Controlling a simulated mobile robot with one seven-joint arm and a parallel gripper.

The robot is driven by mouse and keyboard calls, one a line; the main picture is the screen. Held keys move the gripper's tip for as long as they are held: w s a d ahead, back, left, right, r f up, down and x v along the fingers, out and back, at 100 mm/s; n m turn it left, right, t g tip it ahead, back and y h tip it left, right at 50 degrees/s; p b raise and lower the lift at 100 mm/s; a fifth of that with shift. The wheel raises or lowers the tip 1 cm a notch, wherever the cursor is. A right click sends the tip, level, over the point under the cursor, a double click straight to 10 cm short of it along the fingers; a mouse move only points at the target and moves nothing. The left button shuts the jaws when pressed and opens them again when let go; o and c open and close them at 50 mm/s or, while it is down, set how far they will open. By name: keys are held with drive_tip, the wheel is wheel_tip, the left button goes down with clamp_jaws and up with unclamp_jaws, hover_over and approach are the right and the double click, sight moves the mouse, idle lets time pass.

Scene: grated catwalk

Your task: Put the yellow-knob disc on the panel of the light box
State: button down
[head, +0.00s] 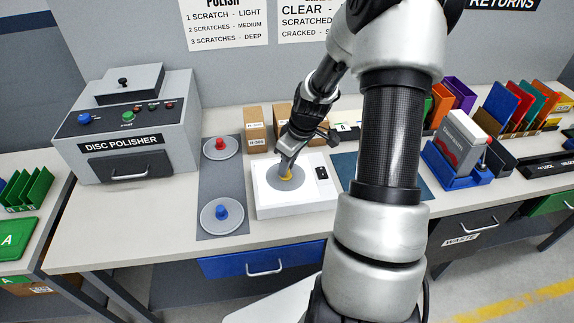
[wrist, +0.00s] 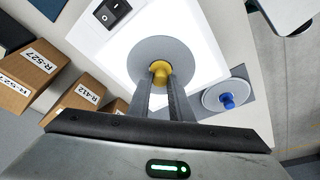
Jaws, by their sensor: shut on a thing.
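The yellow-knob disc (head: 275,183) is grey and round and lies over the lit white panel of the light box (head: 322,202). In the wrist view the disc (wrist: 178,47) is over the bright panel, with the light box (wrist: 209,14) around it. My gripper (head: 287,175) reaches down to the disc from above, and its fingers (wrist: 161,72) are shut on the yellow knob (wrist: 160,68). I cannot tell whether the disc rests on the panel or hangs just above it. The fingers hide part of the knob.
A grey mat (head: 217,173) left of the light box holds a red-knob disc (head: 220,148) and a blue-knob disc (head: 222,215). Cardboard boxes (head: 255,130) stand behind the light box. The disc polisher (head: 130,125) is at left, and a blue mat (head: 347,165) is at right.

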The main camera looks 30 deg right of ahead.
sight(296, 181)
drive_tip(key=shift+f, duration=0.15)
drive_tip(key=shift+f, duration=0.15)
drive_tip(key=c, duration=1.6)
unclamp_jaws()
drive_tip(key=v, duration=1.2)
drive_tip(key=shift+r, duration=0.25)
